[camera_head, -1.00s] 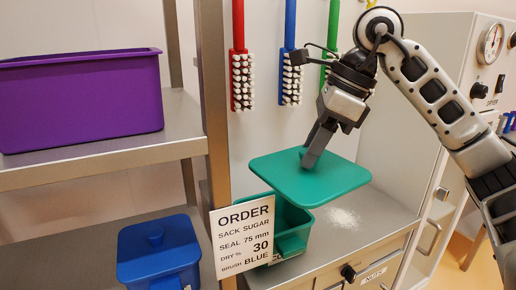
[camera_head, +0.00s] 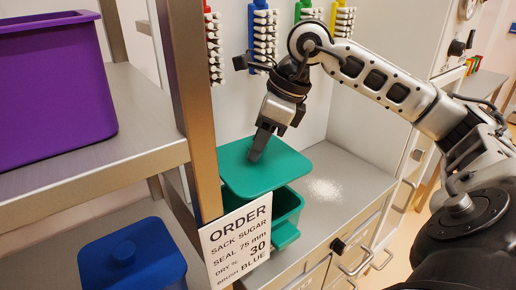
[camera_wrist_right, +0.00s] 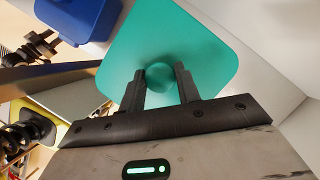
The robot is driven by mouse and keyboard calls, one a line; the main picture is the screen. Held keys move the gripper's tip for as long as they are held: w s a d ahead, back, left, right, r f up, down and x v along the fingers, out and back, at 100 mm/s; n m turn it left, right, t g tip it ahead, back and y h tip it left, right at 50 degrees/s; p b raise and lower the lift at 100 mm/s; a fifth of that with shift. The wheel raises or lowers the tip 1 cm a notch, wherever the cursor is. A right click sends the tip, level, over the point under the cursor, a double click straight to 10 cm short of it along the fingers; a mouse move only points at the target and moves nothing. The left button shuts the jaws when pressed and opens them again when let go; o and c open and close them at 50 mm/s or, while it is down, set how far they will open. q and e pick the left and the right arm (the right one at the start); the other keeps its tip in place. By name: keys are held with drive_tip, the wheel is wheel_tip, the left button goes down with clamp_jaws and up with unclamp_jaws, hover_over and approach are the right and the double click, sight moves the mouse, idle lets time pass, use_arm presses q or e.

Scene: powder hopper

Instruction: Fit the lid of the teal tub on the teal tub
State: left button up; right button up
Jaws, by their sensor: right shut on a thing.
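The teal lid (camera_head: 278,172) is a flat rounded square, held in the air just above the teal tub (camera_head: 290,208). Its far left part lies beyond the tub's visible opening, and a gap shows the tub's inside at the front right. My right gripper (camera_head: 254,155) is shut on the lid's round knob, pointing down from above. In the right wrist view the gripper (camera_wrist_right: 160,82) has the teal knob between its two fingers, and the lid (camera_wrist_right: 205,50) hides the tub. The tub stands on the counter, partly behind the order card. My left gripper is not in view.
The order card (camera_head: 237,242) stands in front of the tub, next to a metal post (camera_head: 192,100). A lidded blue tub (camera_head: 133,258) is at lower left, a purple bin (camera_head: 55,90) on the shelf above. White powder (camera_head: 324,189) lies on the counter. Brushes (camera_head: 263,35) hang behind.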

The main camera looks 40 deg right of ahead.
sight(260, 160)
drive_tip(key=shift+f, duration=0.65)
drive_tip(key=shift+s+f, duration=0.2)
drive_tip(key=shift+f, duration=1.3)
wheel_tip(260, 160, down, 3)
drive_tip(key=shift+w+a+f+b, duration=0.1)
drive_tip(key=shift+b, duration=0.95)
use_arm(q)
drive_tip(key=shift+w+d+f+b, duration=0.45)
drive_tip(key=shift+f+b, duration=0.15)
drive_tip(key=shift+b, duration=0.1)
use_arm(e)
drive_tip(key=shift+f, duration=0.65)
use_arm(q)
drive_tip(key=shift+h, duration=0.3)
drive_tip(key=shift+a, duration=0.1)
use_arm(e)
drive_tip(key=o, duration=1.1)
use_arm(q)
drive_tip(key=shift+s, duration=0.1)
